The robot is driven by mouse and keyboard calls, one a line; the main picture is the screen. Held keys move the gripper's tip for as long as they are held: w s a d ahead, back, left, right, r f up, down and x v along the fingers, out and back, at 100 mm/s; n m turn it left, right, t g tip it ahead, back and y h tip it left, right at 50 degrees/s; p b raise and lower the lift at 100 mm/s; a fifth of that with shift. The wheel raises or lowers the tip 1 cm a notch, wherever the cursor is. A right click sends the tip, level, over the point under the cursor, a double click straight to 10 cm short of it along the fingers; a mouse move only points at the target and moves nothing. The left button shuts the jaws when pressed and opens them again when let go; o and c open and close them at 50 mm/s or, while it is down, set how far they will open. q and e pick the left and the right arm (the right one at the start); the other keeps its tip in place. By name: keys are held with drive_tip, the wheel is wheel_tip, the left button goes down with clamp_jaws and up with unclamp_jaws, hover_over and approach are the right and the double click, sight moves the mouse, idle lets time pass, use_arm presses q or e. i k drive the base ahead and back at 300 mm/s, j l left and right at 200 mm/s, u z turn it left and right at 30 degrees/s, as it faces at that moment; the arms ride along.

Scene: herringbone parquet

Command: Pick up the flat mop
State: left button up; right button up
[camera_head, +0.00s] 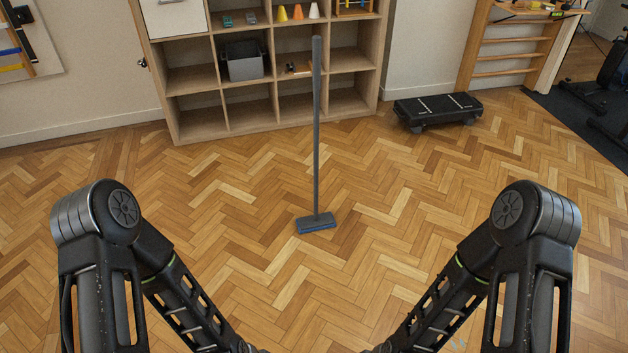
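The flat mop (316,150) stands upright on the parquet floor in the middle of the head view. It has a long dark grey handle and a flat grey head (316,223) with a blue lower edge resting on the floor. The handle's top overlaps the shelf behind it in the picture. My two arms come in from the lower left and lower right, and their forearms run down toward the bottom middle. Both grippers are outside the picture. Nothing of mine touches the mop.
A wooden cubby shelf (193,129) stands against the back wall, with a dark bin (244,62) and small coloured cones in it. A black step platform (437,108) is on the floor at right. Wall bars (513,56) and a dark mat are further right. Floor around the mop is clear.

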sight(317, 222)
drive_tip(key=i+j+z, duration=0.15)
drive_tip(key=i+j, duration=0.15)
drive_tip(key=i+j+z, duration=0.1)
drive_tip(key=i+j, duration=0.25)
drive_tip(key=i+j+z, duration=0.15)
drive_tip(key=i+j, duration=0.2)
drive_tip(key=i+j+z, duration=0.15)
drive_tip(key=j, duration=0.25)
drive_tip(key=i+j+z, duration=0.15)
drive_tip(key=i+j, duration=0.25)
drive_tip(key=i+j+z, duration=0.1)
drive_tip(key=i+j, duration=0.15)
drive_tip(key=j, duration=0.25)
